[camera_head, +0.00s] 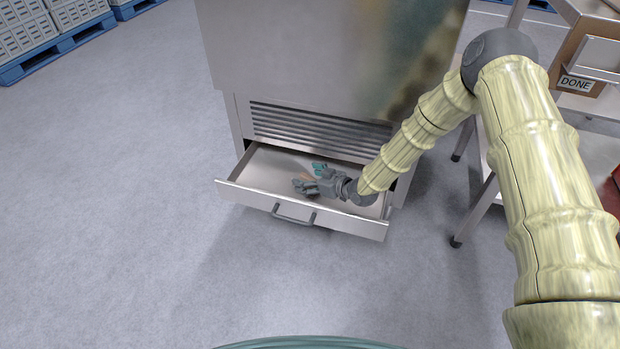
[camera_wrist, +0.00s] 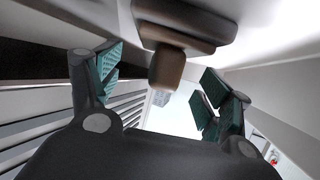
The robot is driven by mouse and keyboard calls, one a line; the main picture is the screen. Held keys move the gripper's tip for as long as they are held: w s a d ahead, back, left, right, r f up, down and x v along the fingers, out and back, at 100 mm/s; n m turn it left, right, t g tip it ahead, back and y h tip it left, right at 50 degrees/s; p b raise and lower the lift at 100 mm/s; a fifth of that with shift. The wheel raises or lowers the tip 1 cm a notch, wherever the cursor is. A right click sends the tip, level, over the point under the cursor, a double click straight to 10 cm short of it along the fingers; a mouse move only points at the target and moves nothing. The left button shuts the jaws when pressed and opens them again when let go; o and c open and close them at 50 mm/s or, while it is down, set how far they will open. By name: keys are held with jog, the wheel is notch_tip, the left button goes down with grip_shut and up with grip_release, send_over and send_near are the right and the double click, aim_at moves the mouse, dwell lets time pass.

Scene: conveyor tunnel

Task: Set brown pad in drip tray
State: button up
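The drip tray (camera_head: 262,171) is a pale steel drawer with a front handle, pulled out from the base of a steel machine. My gripper (camera_head: 309,178) is low inside it, and its fingers stand apart. In the wrist view, the brown pad (camera_wrist: 190,32) is a flat dark-brown block with a lighter brown knob. It appears flat against the pale tray floor, which is at the top of that tilted picture. The knob is between my open fingertips (camera_wrist: 163,82), with visible gaps on both sides. In the head view the gripper hides most of the pad.
The steel machine (camera_head: 300,60) has a slatted vent (camera_head: 310,132) just above the tray. A shelf rack at right holds a box with a "DONE" label (camera_head: 576,83). Crates on blue pallets (camera_head: 60,50) stand at the far left. The floor in front and left is clear.

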jog(key=shift+r, duration=0.55)
jog(key=p+v, duration=0.5)
jog(key=v, duration=0.7)
jog(key=shift+w+r, duration=0.1)
dwell(0.6)
